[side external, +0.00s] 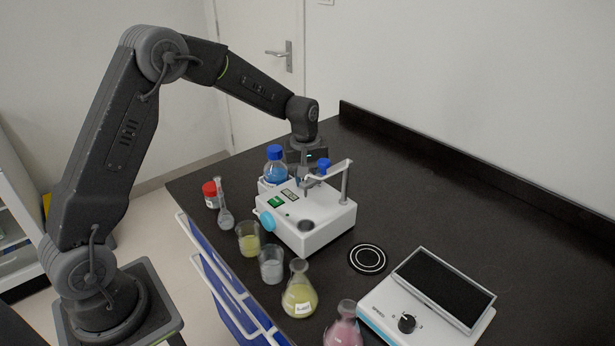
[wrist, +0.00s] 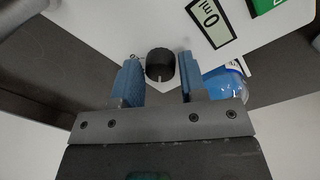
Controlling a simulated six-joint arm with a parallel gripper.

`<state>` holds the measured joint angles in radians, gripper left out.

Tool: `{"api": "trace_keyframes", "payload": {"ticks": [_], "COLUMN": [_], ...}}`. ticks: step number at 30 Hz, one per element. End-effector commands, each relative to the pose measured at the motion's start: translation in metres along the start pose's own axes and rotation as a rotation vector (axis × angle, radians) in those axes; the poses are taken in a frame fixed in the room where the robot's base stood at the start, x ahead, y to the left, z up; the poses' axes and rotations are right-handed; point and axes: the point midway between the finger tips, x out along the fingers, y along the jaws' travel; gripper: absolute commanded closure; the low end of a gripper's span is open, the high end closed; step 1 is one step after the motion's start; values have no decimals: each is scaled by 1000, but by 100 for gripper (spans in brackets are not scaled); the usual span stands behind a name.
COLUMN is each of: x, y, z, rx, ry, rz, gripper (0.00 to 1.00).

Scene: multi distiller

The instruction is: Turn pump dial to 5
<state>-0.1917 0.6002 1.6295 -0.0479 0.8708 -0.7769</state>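The pump (side external: 320,232) is the white box on the bench in the side view, with a small display and a green panel on top. In the wrist view its white face fills the upper part, with a display reading "0 ml" (wrist: 209,20). A black dial (wrist: 160,64) with a pale pointer line sits on that face. My gripper (wrist: 160,82) is open, with one blue finger on each side of the dial; I cannot tell whether they touch it. In the side view my gripper (side external: 304,165) is at the pump's far side, and the dial is hidden.
A blue-capped bottle (side external: 275,168) stands close beside my gripper. A thin arm on a post (side external: 345,185) rises from the pump. Flasks and beakers (side external: 271,266) line the front edge. A white device with a black knob (side external: 407,322) stands at right. The back bench is clear.

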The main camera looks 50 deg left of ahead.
Motion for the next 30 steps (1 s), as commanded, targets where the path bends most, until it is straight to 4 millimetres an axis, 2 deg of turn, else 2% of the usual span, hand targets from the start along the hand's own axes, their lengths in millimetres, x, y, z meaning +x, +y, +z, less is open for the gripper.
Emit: {"api": "trace_keyframes", "payload": {"ticks": [1, 5, 12, 16, 20, 30], "x": [0, 1, 0, -7, -28, -103], "y": [0, 0, -1, 0, 0, 0], "z": [0, 0, 0, 0, 0, 0], "rx": [0, 1, 2, 2, 2, 1], "ry": [-1, -1, -2, -1, 1, 2], "rz": [-1, -2, -3, -2, 1, 1], "gripper": [57, 44, 44, 44, 44, 44]}}
